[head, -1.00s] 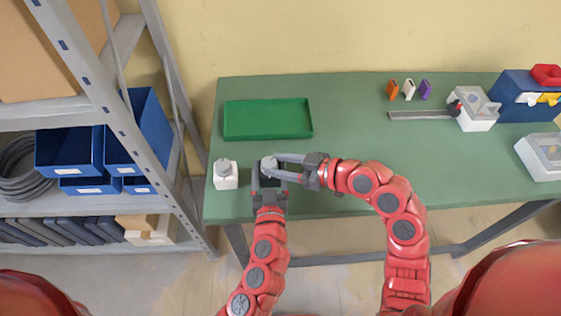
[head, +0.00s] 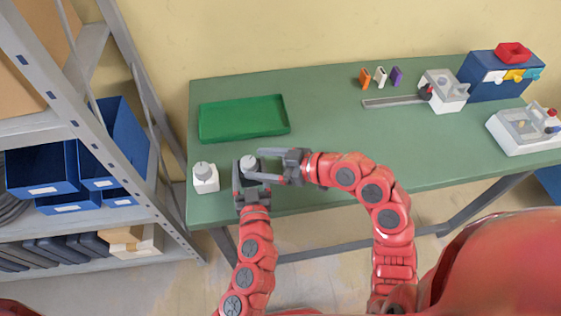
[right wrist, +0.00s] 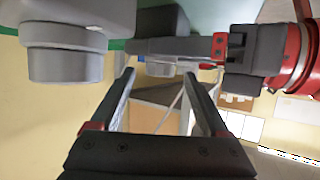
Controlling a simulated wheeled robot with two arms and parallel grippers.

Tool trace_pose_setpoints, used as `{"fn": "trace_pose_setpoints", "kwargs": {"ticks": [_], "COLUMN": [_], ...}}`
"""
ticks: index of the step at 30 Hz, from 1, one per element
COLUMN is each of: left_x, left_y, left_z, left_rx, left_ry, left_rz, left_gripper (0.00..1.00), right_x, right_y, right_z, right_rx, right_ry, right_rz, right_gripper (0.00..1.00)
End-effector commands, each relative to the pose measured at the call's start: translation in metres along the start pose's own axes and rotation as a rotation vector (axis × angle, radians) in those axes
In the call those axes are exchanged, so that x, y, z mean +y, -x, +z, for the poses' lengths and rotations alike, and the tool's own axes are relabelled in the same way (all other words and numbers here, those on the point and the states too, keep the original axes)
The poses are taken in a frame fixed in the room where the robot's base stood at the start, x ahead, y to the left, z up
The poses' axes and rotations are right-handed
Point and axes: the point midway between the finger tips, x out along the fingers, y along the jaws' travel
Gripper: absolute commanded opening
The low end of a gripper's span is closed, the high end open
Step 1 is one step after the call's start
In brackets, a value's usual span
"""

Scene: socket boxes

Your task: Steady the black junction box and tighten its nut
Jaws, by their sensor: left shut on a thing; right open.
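The black junction box (head: 248,179) stands near the table's front edge, mostly hidden by my grippers. It also shows in the right wrist view (right wrist: 163,20). Its grey nut (head: 249,163) is on top. My left gripper (head: 251,190) is shut on the box from the front, one finger on each side. My right gripper (head: 258,167) reaches in from the right at nut height and is open. In the right wrist view its fingertips (right wrist: 158,72) are apart, with the nut (right wrist: 160,69) showing between them; contact cannot be told.
A white box (head: 205,181) with a grey nut stands close on the left. A green tray (head: 243,119) lies behind. Farther right are small coloured pieces (head: 381,77), a grey rail, white boxes (head: 444,93) and a blue bin (head: 497,80). The table's centre is clear.

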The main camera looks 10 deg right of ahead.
Motion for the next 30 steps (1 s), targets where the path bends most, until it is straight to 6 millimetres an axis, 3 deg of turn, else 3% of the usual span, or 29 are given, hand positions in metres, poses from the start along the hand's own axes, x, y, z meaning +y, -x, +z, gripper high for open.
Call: {"fn": "trace_pose_setpoints", "kwargs": {"ticks": [15, 21, 30], "left_x": [0.0, 0.0, 0.0], "left_y": [0.0, 0.0, 0.0], "left_z": [0.0, 0.0, 0.0], "left_rx": [0.0, 0.0, 0.0], "left_ry": [0.0, 0.0, 0.0], "left_rz": [0.0, 0.0, 0.0], "left_gripper": [0.05, 0.05, 0.05], "right_x": [0.002, 0.0, 0.0], "right_y": [0.092, 0.109, 0.112], "right_z": [0.0, 0.0, 0.0], "right_rx": [0.002, 0.001, -0.001], "right_ry": [0.0, 0.001, 0.002], "right_rz": [0.007, 0.003, 0.002], "right_gripper": [0.79, 0.79, 0.79]}}
